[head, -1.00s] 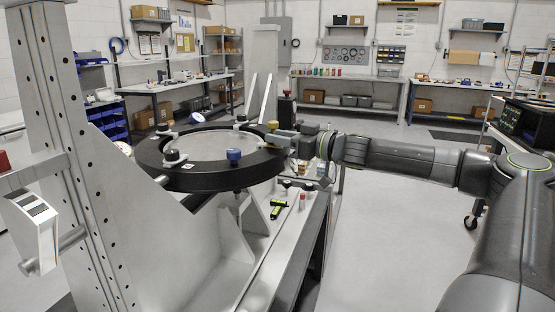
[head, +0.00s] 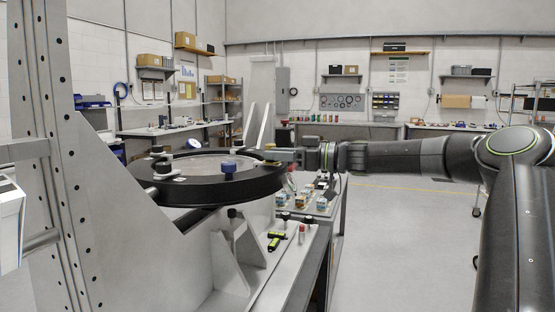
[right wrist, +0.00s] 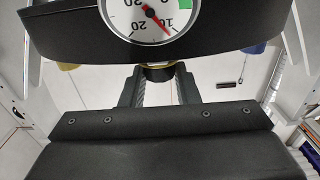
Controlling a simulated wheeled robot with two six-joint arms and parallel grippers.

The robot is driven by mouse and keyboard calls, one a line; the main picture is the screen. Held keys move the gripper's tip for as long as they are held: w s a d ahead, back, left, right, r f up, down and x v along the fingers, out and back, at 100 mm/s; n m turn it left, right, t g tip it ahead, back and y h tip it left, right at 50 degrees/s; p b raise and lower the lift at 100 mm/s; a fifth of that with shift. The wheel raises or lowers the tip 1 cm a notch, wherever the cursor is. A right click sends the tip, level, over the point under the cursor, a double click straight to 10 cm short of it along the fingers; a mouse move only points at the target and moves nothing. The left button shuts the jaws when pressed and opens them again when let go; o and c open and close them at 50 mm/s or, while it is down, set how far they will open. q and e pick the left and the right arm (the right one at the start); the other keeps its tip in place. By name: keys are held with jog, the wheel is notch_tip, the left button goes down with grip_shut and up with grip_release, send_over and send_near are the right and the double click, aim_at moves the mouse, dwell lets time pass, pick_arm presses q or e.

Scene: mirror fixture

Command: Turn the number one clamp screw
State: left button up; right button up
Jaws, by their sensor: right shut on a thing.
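A black mirror ring (head: 205,190) lies level on the grey fixture, with several knobs on it, including a blue knob (head: 229,167) at the front and a black knob (head: 163,167) at the left. My right gripper (head: 282,156) is at the ring's right edge. In the right wrist view, its two fingers are shut on a dark clamp screw with a yellow band (right wrist: 158,73) at the ring's edge. The fingers hide most of it. I cannot read a number on it. A dial gauge (right wrist: 150,14) shows above it, its red needle near 10.
A grey upright (head: 62,150) with holes stands at the left. A yellow-and-black tool (head: 276,240) and small red-capped item (head: 301,233) lie on the fixture's base below the ring. Several small blocks stand on a cart behind.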

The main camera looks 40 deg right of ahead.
pick_arm(q)
jog(key=shift+f, duration=0.1)
pick_arm(e)
jog(key=shift+w+d+n+y, duration=0.1)
jog(key=shift+d+n+y, duration=0.05)
jog(key=shift+n+y, duration=0.2)
jog(key=shift+w+d+n+g+y, duration=0.1)
jog(key=shift+n+g+y, duration=0.55)
jog(key=shift+g+y, duration=0.25)
jog(key=shift+n+g+y, duration=0.4)
jog(key=shift+n+y, duration=0.1)
jog(key=shift+y, duration=0.15)
jog(key=shift+w+d+r+n+g+y+p, duration=0.1)
jog(key=shift+r+n+g+y+p, duration=0.05)
jog(key=shift+n+g+y+p, duration=0.75)
jog(key=shift+r+g, duration=0.1)
jog(key=shift+g, duration=0.2)
jog(key=shift+n+g+y+p, duration=0.5)
jog(key=shift+p, duration=0.05)
jog(key=shift+g, duration=0.3)
pick_arm(q)
jog(key=shift+s+d+r, duration=0.15)
jog(key=shift+s+r, duration=0.6)
jog(key=shift+r, duration=0.25)
